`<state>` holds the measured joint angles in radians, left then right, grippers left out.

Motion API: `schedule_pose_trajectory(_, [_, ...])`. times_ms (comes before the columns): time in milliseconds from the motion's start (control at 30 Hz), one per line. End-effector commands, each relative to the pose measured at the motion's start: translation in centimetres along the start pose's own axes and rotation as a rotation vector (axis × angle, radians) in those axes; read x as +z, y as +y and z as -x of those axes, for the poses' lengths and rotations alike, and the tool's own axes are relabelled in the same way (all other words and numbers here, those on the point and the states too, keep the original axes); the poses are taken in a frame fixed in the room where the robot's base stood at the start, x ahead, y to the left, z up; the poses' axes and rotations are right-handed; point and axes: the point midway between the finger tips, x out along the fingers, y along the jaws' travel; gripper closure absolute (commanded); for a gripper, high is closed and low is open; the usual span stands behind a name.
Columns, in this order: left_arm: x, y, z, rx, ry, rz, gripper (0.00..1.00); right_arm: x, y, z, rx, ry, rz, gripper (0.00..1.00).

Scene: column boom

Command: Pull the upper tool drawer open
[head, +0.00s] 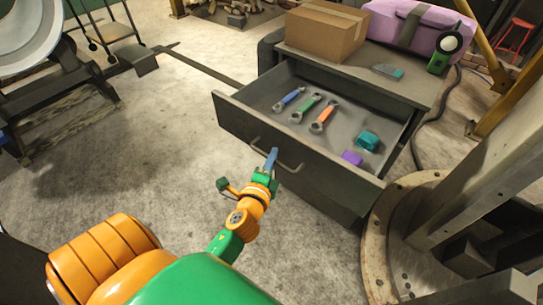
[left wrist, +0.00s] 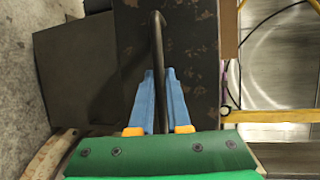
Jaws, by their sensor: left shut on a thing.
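The upper tool drawer (head: 262,133) stands well open from the dark cabinet in the head view. Inside it lie wrenches with blue (head: 289,99), green (head: 306,108) and orange (head: 323,116) handles, a teal item (head: 368,140) and a purple item (head: 351,158). My left gripper (head: 271,160) is at the drawer's front, shut on the bar handle (head: 290,167). In the left wrist view, the blue fingers (left wrist: 160,100) lie on both sides of the dark handle bar (left wrist: 157,45). My right gripper is not in view.
On the cabinet top are a cardboard box (head: 326,32), a pink case (head: 418,24), a small flat tool (head: 387,71) and a green-and-black device (head: 445,52). A column with a round bolted base (head: 377,250) stands close at the right. The concrete floor (head: 160,150) at left is clear.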

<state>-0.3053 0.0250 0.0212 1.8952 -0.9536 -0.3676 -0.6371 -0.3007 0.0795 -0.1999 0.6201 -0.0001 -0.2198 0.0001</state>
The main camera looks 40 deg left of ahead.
Motion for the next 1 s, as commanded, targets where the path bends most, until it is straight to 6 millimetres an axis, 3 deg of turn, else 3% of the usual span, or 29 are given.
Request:
schedule_pose_trajectory(167, [0.0,-0.1,0.0,-0.001,0.0,0.0,1.0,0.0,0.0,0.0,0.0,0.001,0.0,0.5])
schedule_pose_trajectory(200, [0.0,-0.1,0.0,-0.001,0.0,0.0,0.77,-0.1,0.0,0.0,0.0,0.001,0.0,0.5])
schedule_pose_trajectory(300, [0.0,-0.1,0.0,-0.001,0.0,0.0,0.55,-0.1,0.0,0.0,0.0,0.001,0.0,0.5])
schedule_pose_trajectory(600, [0.0,0.0,0.3,0.0,0.0,0.0,0.55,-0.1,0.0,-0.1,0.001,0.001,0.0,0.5])
schedule_pose_trajectory(833, [0.0,0.3,5.0,0.003,-0.001,0.001,0.55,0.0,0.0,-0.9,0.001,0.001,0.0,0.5])
schedule_pose_trajectory(1000, [0.0,0.1,7.0,0.001,0.0,0.0,0.55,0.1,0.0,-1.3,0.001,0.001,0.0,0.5])
